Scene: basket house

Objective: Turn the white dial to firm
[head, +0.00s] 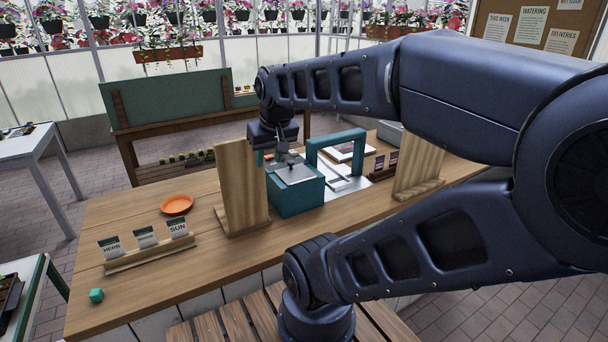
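A teal box (297,198) with a grey metal top stands on the wooden counter, just right of an upright wooden panel. A teal arch-shaped frame (336,143) rises beside it over a pale plate (345,185). I cannot make out a white dial or any firmness marking in the head view; it may be hidden or too small to see. My gripper (286,160) points down at the teal box's metal top, close above it or touching; I cannot tell which. Its fingers are small and dark, and their opening is unclear.
Upright wooden panels stand left (240,190) and right (417,165) of the teal box. Bare counter (130,215) lies around the dish.

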